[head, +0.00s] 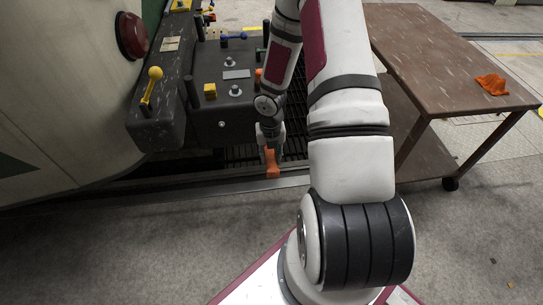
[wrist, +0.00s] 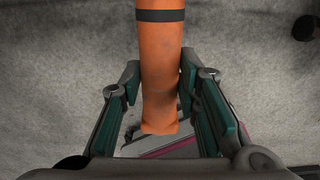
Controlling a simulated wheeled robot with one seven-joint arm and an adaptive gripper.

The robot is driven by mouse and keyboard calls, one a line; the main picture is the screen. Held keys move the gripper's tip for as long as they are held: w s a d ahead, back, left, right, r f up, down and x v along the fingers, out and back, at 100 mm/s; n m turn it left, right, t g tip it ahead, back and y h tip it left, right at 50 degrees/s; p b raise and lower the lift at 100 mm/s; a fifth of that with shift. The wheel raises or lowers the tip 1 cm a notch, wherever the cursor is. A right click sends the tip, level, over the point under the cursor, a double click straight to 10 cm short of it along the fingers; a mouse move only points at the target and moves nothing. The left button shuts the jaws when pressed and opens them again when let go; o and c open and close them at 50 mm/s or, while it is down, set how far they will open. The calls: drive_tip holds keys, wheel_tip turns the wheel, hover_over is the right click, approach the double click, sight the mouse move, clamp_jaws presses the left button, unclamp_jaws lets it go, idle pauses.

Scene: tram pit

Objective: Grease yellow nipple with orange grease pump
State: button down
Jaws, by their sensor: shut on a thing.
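The orange grease pump (wrist: 160,65) stands between the two fingers of my gripper (wrist: 168,82) in the wrist view, a smooth orange body with a dark band. My gripper is shut on it. In the head view my gripper (head: 270,142) holds the pump (head: 272,164) low, in front of the dark machine block (head: 180,125). I cannot tell whether either is the yellow nipple. The gripper is to the right of and nearer than both.
A brown table (head: 440,60) with an orange cloth (head: 492,84) stands at the right. A large pale tram body (head: 60,90) with a red round lamp (head: 132,36) fills the left. A dark grating lies behind a metal rail (head: 200,187). Grey floor is clear in front.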

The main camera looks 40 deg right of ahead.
drive_tip(key=shift+w+d+p, duration=0.7)
drive_tip(key=shift+w+p, duration=0.25)
drive_tip(key=shift+w, duration=0.05)
drive_tip(key=shift+w+d+p, duration=0.65)
drive_tip(key=shift+w+p, duration=0.3)
drive_tip(key=shift+w, duration=0.05)
drive_tip(key=shift+w+d+p, duration=0.4)
drive_tip(key=shift+w+p, duration=0.05)
drive_tip(key=shift+w, duration=0.2)
idle(0.5)
drive_tip(key=shift+s+r, duration=0.1)
drive_tip(key=shift+s+a, duration=0.35)
drive_tip(key=shift+s, duration=0.1)
drive_tip(key=shift+w+d+p, duration=0.35)
drive_tip(key=shift+w+p, duration=0.1)
drive_tip(key=shift+w, duration=0.05)
idle(1.7)
drive_tip(key=shift+s+a, duration=0.1)
drive_tip(key=shift+s+a, duration=0.25)
drive_tip(key=shift+s, duration=0.15)
